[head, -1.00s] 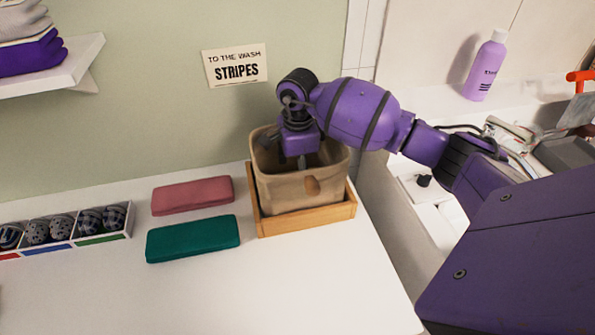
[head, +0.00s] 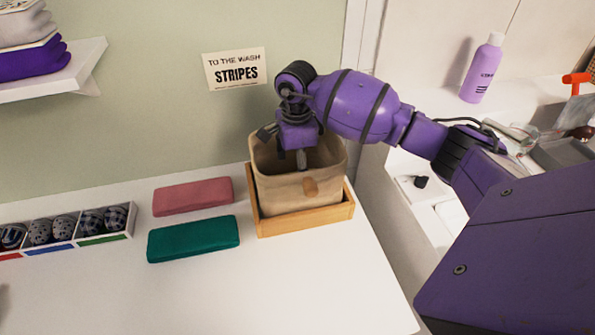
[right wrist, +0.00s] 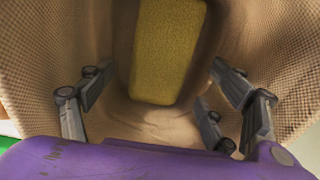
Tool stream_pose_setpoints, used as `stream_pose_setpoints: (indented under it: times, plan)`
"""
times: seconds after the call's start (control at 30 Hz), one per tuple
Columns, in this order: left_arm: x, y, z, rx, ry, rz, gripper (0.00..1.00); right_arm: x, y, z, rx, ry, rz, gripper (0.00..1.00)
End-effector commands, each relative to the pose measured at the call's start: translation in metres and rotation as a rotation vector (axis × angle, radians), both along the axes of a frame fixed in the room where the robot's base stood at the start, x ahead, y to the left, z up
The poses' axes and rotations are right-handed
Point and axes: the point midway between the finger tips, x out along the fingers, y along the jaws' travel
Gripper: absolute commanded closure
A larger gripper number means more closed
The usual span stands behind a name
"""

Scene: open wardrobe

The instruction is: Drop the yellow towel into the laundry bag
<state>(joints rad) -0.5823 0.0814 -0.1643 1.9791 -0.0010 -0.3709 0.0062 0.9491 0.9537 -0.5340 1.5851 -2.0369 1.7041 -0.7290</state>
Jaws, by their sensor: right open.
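The laundry bag (head: 285,193) is a tan woven bag standing open in a wooden tray (head: 305,220) on the white counter. The yellow towel (right wrist: 167,50) lies inside the bag in the right wrist view, a folded block on the bag's floor, apart from the fingers. The bag's front wall hides it in the head view. My right gripper (head: 301,160) points down at the bag's mouth. In the right wrist view its fingers (right wrist: 160,90) are spread wide with nothing between them. My left gripper is not in view.
A pink folded cloth (head: 192,196) and a teal one (head: 193,238) lie left of the bag. A divided box (head: 62,241) of rolled socks is further left. A "to the wash stripes" sign (head: 235,69) hangs behind. The front counter is clear.

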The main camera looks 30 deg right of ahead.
Motion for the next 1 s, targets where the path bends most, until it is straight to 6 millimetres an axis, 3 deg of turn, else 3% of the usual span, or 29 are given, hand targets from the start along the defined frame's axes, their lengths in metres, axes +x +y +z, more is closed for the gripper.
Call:
stream_pose_setpoints:
  times: [0.03, 0.6, 1.0]
  plan:
    - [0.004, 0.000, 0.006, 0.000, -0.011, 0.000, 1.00, 0.001, 0.000, 0.010, 0.000, -0.005, 0.000, 0.19]
    - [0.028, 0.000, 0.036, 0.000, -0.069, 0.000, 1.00, 0.000, 0.000, 0.064, -0.001, -0.003, -0.001, 0.19]
    - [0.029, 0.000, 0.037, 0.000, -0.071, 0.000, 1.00, -0.001, 0.000, 0.066, 0.000, 0.002, 0.000, 0.19]
